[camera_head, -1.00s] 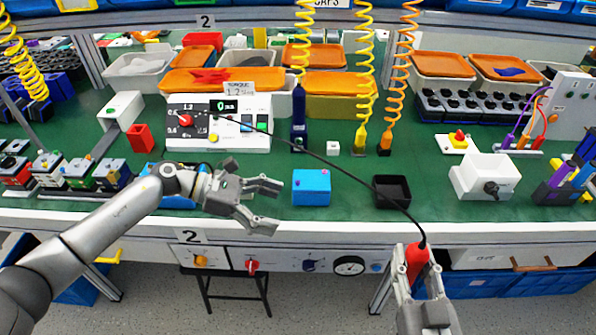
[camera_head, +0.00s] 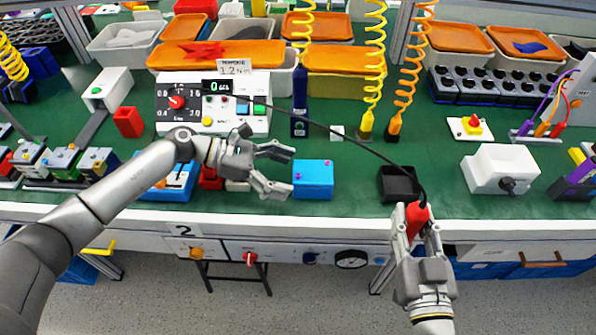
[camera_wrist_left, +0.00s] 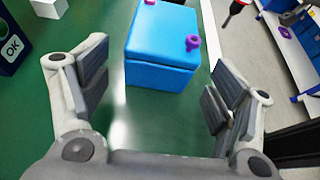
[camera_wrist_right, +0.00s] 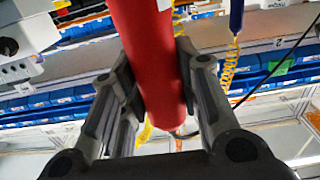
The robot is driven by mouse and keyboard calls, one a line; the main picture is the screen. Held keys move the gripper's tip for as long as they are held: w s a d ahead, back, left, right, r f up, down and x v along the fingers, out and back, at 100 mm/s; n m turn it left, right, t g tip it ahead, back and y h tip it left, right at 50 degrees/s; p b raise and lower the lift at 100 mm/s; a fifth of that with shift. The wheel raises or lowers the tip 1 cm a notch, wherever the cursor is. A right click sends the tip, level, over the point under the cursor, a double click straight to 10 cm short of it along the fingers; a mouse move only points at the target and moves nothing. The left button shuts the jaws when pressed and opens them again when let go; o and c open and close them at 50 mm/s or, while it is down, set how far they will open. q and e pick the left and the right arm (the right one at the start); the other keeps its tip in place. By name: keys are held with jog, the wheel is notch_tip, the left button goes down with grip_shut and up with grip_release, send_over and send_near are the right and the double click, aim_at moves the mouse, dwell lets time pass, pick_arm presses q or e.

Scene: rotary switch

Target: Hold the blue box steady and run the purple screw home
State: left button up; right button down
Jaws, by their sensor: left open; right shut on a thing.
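The blue box (camera_head: 313,178) stands on the green bench near its front edge; it also shows in the left wrist view (camera_wrist_left: 160,62). A purple screw (camera_wrist_left: 192,42) stands up from its lid at one corner, and another purple piece (camera_wrist_left: 150,2) is at the far lid edge. My left gripper (camera_head: 290,172) is open just left of the box, its fingers pointing at it, with a gap between. My right gripper (camera_head: 413,225) is shut on a red screwdriver (camera_wrist_right: 150,60) in front of the bench edge, right of the box. The screwdriver's tip is hidden in the head view.
A black cable (camera_head: 350,145) runs from the torque controller (camera_head: 212,105) over the bench to the screwdriver. A black tray (camera_head: 399,184) stands right of the box, with a white box (camera_head: 500,169) beyond. Bare green bench lies between box and tray.

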aim_at(302, 178)
pick_arm(q)
jog(key=b+x, duration=0.1)
jog(key=x, duration=0.2)
jog(key=shift+d+f, duration=0.15)
pick_arm(e)
jog(key=shift+f, duration=0.5)
pick_arm(q)
jog(key=shift+d+f+b, duration=0.15)
jog(key=shift+d+b, duration=0.3)
jog(key=shift+d, duration=0.15)
pick_arm(e)
jog(key=shift+f, duration=0.25)
pick_arm(q)
jog(key=c, duration=1)
jog(key=o, duration=1.3)
jog(key=shift+c, duration=0.2)
jog(key=c, duration=1.3)
